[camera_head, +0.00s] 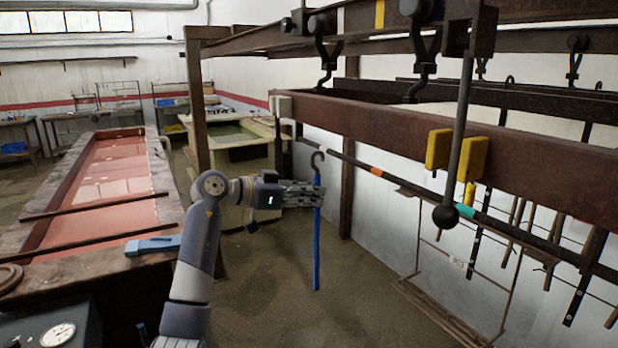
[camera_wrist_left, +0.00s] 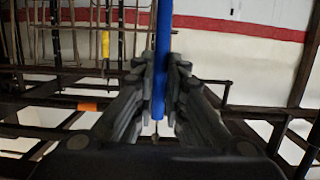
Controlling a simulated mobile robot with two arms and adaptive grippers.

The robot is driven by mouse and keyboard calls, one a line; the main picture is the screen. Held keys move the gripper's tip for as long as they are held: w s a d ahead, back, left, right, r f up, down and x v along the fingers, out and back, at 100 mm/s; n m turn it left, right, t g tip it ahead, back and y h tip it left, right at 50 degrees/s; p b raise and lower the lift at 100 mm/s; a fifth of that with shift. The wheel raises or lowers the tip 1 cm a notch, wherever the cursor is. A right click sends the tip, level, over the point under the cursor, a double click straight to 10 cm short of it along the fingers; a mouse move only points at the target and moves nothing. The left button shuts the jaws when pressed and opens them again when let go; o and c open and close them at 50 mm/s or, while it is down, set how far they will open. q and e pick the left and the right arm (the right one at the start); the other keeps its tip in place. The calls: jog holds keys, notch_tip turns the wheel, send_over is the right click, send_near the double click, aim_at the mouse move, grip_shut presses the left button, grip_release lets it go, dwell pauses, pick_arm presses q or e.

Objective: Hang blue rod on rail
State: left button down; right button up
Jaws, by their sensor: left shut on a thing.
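In the left wrist view, the blue rod (camera_wrist_left: 163,40) sits between both fingers of my left gripper (camera_wrist_left: 163,85). The dark rail (camera_head: 500,226), with orange and teal bands, slopes across the right half of the head view. The hook is left of the rail's far part and appears apart from it. My right gripper is out of view.
A rusty beam (camera_head: 400,125) with yellow blocks (camera_head: 438,149) runs above the rail. A grey bar with a black ball (camera_head: 445,216) hangs in front of the rail. A red-filled tank (camera_head: 105,190) stands left. Open floor lies below the rod.

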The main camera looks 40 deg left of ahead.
pick_arm(q)
jog(key=w+d, duration=0.2)
jog(key=w, duration=0.5)
jog(key=shift+w+d+f+p, duration=0.15)
jog(key=shift+w+f+p, duration=0.15)
jog(key=shift+f+p, duration=0.15)
dwell(0.6)
jog(key=shift+f, duration=0.3)
dwell(0.5)
jog(key=c, duration=1.6)
grip_release()
jog(key=shift+o, duration=0.2)
jog(key=v, duration=1.2)
